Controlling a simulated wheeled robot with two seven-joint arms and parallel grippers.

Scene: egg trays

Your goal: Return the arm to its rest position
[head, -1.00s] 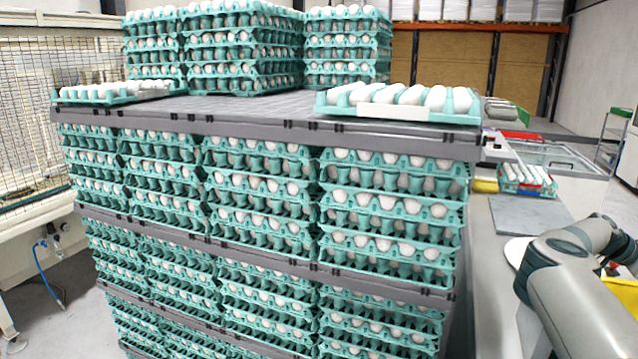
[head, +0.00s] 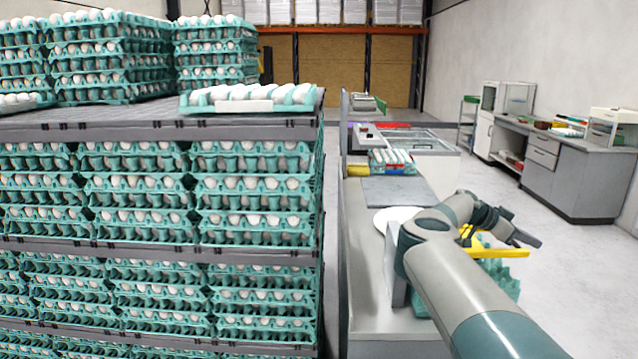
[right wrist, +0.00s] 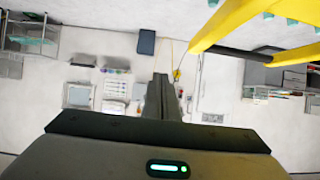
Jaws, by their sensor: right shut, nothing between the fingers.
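My right arm (head: 440,250) comes in from the lower right in the head view, bent at the elbow over the counter side. My right gripper (head: 525,238) is dark and partly hidden behind its own wrist, out to the right of the counter. In the right wrist view its two fingers (right wrist: 162,98) stand close together, shut, with nothing between them. My left gripper is not in view.
A tall pallet stack of teal egg trays (head: 255,178) fills the left. A counter (head: 375,300) runs beside the arm. Grey floor (head: 580,280) is free at right.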

